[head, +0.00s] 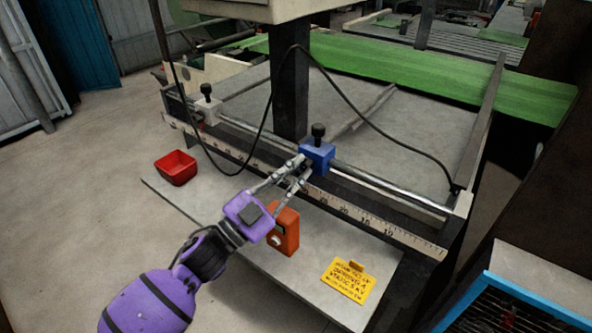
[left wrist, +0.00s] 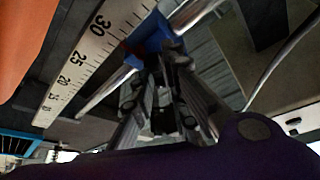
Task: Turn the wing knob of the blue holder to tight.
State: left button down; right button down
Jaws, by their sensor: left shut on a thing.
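The blue holder (head: 317,154) sits on the round metal rail, with a black knob (head: 318,131) standing upright on its top. My left gripper (head: 300,166) reaches in from the lower left, its fingertips at the front left of the holder. It is shut on the wing knob, which the fingers mostly hide, so I cannot read its angle. In the left wrist view, the blue holder (left wrist: 152,40) is beyond the dark fingers (left wrist: 160,88). My right gripper is not in view.
A white holder (head: 207,108) is farther left on the rail. A ruler (head: 350,211) runs below the rail. The grey board holds a red bin (head: 176,167), an orange box (head: 285,232) close to my left gripper, and a yellow sign (head: 348,280). A black cable (head: 375,112) hangs behind the holder.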

pick_arm(q)
jog(key=m+g+p, duration=0.1)
jog(key=m+p, duration=0.1)
jog(key=m, duration=0.2)
jog(key=m+g+p, duration=0.2)
jog(key=m, duration=0.2)
jog(key=m+g+y+p, duration=0.1)
jog(key=m+g+p, duration=0.1)
jog(key=m, duration=0.3)
jog(key=shift+w+a+r, duration=0.15)
jog(key=shift+r, duration=0.25)
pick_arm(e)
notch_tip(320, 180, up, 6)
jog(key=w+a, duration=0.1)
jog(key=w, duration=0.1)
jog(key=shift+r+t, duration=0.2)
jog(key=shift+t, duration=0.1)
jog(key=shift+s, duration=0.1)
